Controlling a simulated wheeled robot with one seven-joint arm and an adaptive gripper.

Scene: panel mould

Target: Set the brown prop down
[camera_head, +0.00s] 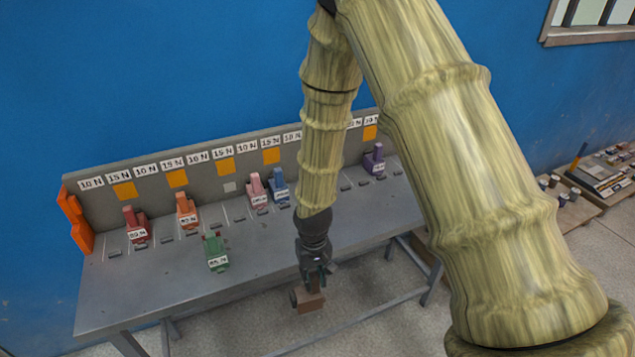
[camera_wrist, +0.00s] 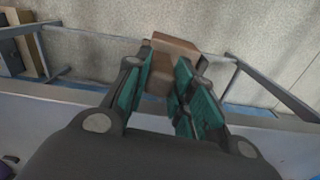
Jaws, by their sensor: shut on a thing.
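The brown prop (camera_head: 309,302) is a small block-shaped piece held at the end of my arm, in front of the table's front edge in the head view. In the wrist view the brown prop (camera_wrist: 174,45) sits between the teal finger pads, its far end sticking out past the tips. My gripper (camera_wrist: 162,80) is shut on it. In the head view my gripper (camera_head: 314,272) points downward, with the floor behind the prop. Part of the prop is hidden by the fingers.
A grey table (camera_head: 180,290) carries a green prop (camera_head: 215,252), a red prop (camera_head: 136,224), an orange prop (camera_head: 187,211), a pink prop (camera_head: 256,190), a blue prop (camera_head: 279,186) and a purple prop (camera_head: 374,160). A labelled back panel (camera_head: 205,180) stands behind. The table's front left is clear.

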